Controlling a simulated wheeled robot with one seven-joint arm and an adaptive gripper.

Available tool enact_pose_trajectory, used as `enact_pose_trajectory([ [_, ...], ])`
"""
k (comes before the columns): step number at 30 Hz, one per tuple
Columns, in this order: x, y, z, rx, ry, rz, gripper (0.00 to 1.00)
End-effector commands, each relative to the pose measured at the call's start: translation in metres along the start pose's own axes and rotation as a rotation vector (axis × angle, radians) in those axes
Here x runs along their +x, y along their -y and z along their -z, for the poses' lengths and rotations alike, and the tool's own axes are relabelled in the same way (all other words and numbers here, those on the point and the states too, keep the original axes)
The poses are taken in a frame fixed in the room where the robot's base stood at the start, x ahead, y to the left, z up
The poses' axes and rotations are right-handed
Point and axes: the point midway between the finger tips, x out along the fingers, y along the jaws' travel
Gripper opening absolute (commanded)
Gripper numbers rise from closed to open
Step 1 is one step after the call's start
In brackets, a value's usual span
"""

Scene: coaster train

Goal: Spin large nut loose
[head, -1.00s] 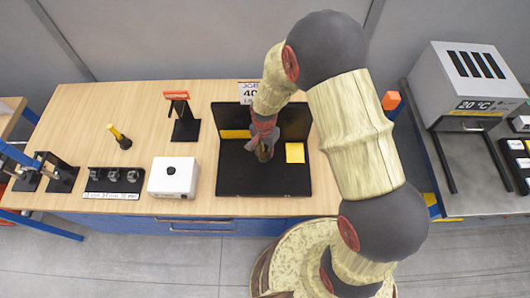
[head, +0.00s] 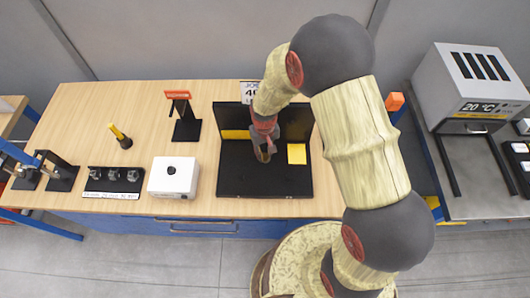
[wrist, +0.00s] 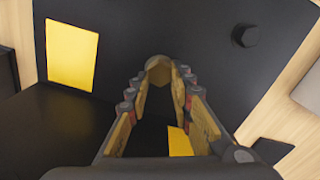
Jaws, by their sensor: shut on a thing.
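The large nut (wrist: 158,70) shows in the wrist view as a brownish, rounded six-sided shape between my fingertips. My gripper (wrist: 158,80) is shut on it, one finger on each side. In the head view my gripper (head: 264,152) hangs over the black fixture (head: 262,182), left of the fixture's yellow square. The nut is mostly hidden by the fingers there, and I cannot tell how far it sits on any thread.
A dark hex-headed part (wrist: 246,36) stands on the black surface in the wrist view. A white box (head: 173,177), a socket rack (head: 113,180), a yellow-black tool (head: 121,138) and a red-topped black stand (head: 184,125) are to the left. A grey oven-like unit (head: 466,85) is at right.

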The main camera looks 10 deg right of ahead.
Motion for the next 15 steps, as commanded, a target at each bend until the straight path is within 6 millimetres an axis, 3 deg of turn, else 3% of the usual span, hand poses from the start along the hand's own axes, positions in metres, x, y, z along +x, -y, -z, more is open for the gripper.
enact_pose_trajectory([
  [15,0.0014,0.0032,-0.0012,-0.457,0.001,0.000,0.00],
])
